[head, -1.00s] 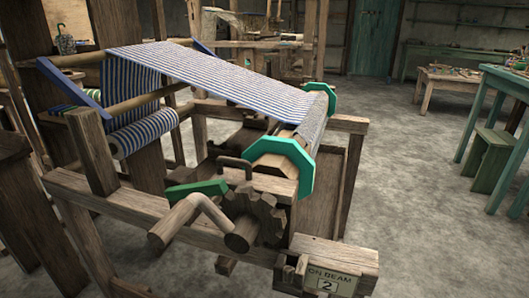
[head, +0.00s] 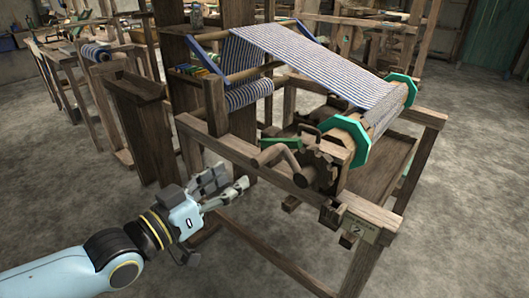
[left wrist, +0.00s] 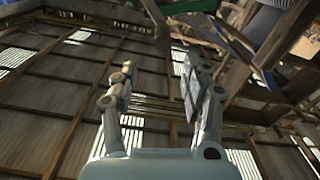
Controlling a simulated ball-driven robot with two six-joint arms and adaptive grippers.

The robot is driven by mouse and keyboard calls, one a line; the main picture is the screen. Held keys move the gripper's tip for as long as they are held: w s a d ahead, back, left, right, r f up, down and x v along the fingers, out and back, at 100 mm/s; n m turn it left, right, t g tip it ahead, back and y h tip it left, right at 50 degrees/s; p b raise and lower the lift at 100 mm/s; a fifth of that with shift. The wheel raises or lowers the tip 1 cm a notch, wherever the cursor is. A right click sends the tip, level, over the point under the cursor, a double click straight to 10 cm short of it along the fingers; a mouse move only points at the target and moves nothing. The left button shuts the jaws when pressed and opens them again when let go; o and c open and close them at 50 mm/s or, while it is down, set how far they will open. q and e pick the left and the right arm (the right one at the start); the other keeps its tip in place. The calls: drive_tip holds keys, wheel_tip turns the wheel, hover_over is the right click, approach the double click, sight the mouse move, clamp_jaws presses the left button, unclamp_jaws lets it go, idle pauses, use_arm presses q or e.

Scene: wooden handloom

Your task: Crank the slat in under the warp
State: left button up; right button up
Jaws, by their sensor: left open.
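The blue-and-white striped warp (head: 315,62) runs down to the cloth beam between two green octagonal flanges (head: 352,143). The crank handle (head: 278,156) sticks out left of the toothed wheel (head: 316,170), with a green pawl (head: 281,144) above it. A pale wooden strip (head: 346,125) shows along the beam by the near flange; I cannot tell if it is the slat. My left gripper (head: 225,185) is open and empty, left of and below the crank, apart from it. Its spread fingers (left wrist: 158,90) also show in the left wrist view. My right gripper is not in view.
The loom's near side rail (head: 235,150) and front post (head: 362,270) stand close to the crank. A dark wooden bench (head: 145,130) stands left. The floor in front is clear.

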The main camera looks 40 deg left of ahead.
sight(264, 157)
use_arm(q)
drive_tip(key=w+b, duration=0.1)
drive_tip(key=w, duration=0.2)
drive_tip(key=w+b, duration=0.1)
drive_tip(key=w, duration=0.2)
drive_tip(key=w+f+b, duration=0.1)
drive_tip(key=w+b, duration=0.1)
drive_tip(key=w, duration=0.2)
drive_tip(key=shift+d, duration=0.3)
drive_tip(key=shift+w+r, duration=0.15)
drive_tip(key=shift+w, duration=0.25)
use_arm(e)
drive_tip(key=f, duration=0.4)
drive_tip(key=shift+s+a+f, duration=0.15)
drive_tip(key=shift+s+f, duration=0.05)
use_arm(q)
drive_tip(key=shift+r, duration=0.1)
clamp_jaws()
